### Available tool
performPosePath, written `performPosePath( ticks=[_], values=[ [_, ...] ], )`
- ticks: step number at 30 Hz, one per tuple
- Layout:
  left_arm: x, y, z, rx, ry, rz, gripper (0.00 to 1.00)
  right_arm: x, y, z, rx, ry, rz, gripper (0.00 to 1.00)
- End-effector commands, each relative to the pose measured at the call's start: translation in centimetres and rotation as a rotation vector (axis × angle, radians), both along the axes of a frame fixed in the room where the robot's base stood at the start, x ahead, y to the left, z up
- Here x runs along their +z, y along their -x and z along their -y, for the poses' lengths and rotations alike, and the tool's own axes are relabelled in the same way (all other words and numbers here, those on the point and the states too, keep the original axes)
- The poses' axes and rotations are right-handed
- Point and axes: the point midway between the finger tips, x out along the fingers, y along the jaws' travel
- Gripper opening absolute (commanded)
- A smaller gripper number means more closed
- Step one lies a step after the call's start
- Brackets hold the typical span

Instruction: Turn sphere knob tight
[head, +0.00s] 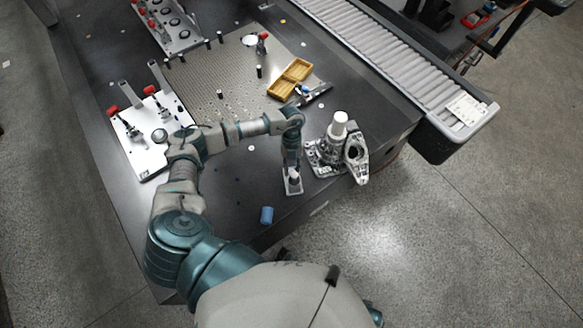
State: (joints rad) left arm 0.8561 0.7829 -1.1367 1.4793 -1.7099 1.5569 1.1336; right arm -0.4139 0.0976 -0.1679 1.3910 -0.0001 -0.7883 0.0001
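My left arm reaches over the dark table and bends down at the wrist. My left gripper (293,184) is low over the table's near right part, just left of a grey metal casting (357,160). I cannot tell whether its fingers are open or shut, or whether a small dark and pale thing there is between them. A white-topped cylinder (340,121) stands upright on the casting. No sphere knob can be told for certain. A small stand with a red part (262,44) is at the far side of the perforated plate. My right gripper is not in view.
A yellow tray (280,92) lies right of the perforated plate (211,84). A white fixture plate with red-tipped clamps (133,148) is at left, another (172,42) behind. A blue cylinder (267,215) is near the front edge. A roller conveyor (389,53) runs along the right.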

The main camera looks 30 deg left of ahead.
Motion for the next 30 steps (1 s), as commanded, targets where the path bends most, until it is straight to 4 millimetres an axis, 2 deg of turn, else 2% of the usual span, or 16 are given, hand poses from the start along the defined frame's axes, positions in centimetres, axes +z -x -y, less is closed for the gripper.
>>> performPosePath(
  ticks=[8, 23, 24, 27, 30],
  values=[
    [0.02, 0.0, 0.06, -0.101, 0.0, 0.0, 0.0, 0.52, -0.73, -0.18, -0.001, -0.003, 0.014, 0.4],
    [0.03, 0.0, 0.02, -0.121, 0.0, 0.0, 0.0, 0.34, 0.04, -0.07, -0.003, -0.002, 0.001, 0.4],
    [0.03, 0.0, 0.02, -0.121, 0.0, 0.0, 0.28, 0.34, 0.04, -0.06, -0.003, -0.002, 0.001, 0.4],
    [0.02, 0.0, 0.02, -0.121, 0.0, 0.0, 0.51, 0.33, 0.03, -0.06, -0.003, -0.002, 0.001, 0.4],
    [0.01, -0.01, 0.03, -0.121, 0.0, 0.0, 0.51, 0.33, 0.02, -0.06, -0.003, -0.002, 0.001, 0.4]
  ],
)
